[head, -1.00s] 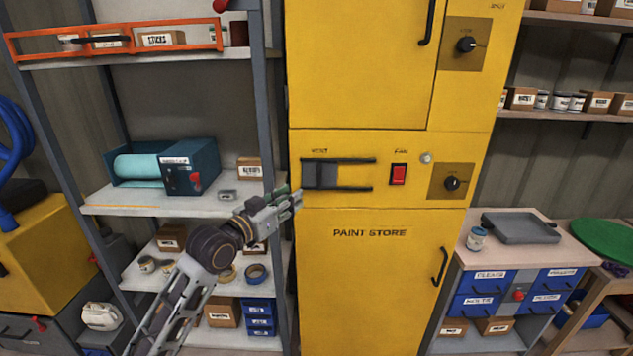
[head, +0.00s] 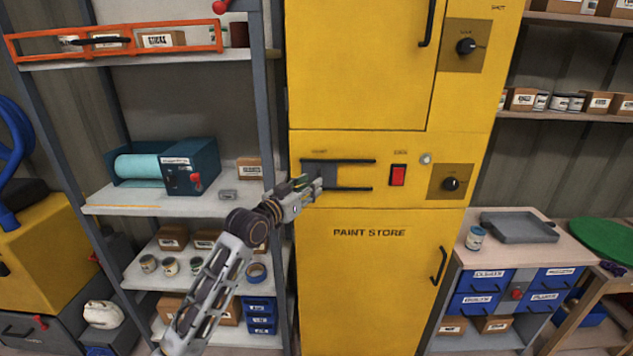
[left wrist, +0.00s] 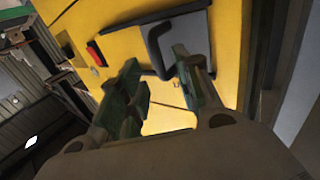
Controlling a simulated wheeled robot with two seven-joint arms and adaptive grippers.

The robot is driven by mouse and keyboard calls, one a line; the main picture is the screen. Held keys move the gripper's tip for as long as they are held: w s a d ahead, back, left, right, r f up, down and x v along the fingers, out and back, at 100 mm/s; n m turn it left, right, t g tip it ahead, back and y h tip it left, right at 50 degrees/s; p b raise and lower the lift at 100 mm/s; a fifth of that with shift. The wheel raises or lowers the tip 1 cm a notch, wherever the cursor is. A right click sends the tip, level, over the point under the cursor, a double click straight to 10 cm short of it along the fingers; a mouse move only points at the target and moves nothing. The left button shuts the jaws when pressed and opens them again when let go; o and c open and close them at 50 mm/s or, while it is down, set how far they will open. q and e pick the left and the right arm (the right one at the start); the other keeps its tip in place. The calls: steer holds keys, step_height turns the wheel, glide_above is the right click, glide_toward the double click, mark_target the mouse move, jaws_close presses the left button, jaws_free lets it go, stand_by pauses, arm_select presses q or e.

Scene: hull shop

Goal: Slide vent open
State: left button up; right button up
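The vent is a grey sliding plate (head: 329,173) between two dark horizontal rails on the front of the yellow paint store cabinet (head: 400,270). The plate sits at the left end of the rails, with yellow showing between them on its right. My left gripper (head: 312,184) is in front of the plate and hides its lower left part. In the left wrist view the fingers (left wrist: 162,82) are apart. A dark bent handle (left wrist: 155,48) on the grey plate (left wrist: 188,38) reaches down toward the gap between them, its end partly behind the right finger. I cannot tell whether they touch. My right gripper is not in view.
A red switch (head: 398,175) and a black knob (head: 451,184) are right of the vent. A door handle (head: 439,265) is lower down. A grey shelf post (head: 262,100) stands close to the left of the cabinet.

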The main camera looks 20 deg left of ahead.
arm_select(q)
steer(key=x, duration=0.4)
steer(key=shift+d, duration=0.1)
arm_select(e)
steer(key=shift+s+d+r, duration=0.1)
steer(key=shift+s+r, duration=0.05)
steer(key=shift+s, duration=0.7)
arm_select(q)
steer(key=shift+c, duration=0.4)
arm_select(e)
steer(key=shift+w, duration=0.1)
arm_select(q)
jaws_close()
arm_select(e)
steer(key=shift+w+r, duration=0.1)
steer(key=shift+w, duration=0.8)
